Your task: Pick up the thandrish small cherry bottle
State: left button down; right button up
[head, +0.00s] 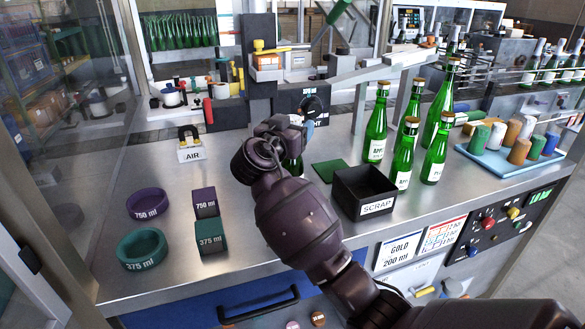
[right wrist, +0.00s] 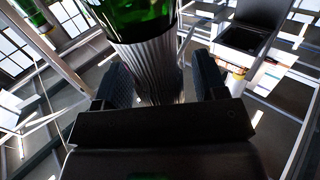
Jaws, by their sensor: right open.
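Several green bottles with gold caps (head: 376,130) stand upright on the steel bench right of centre. Another green bottle (head: 292,167) stands mostly hidden behind my right arm. I cannot read which label says cherry. My right gripper (head: 290,128) is over the middle of the bench, with its fingertips hard to make out in the head view. In the right wrist view, my right gripper (right wrist: 162,82) is open, its dark fingers on both sides of a grey ribbed cylinder (right wrist: 150,65). A green bottle part (right wrist: 138,18) adjoins that cylinder. I cannot tell whether the fingers touch it. My left gripper is out of view.
A black SCRAP bin (head: 364,188) stands between my right arm and the bottles. A blue tray (head: 484,163) of coloured capsules is at the right. Purple (head: 149,203) and green (head: 142,248) rings and two small blocks (head: 209,236) lie at the left.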

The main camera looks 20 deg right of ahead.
jog(key=shift+w+d, duration=0.4)
jog(key=shift+w, duration=0.05)
jog(key=shift+c, duration=0.4)
grip_shut()
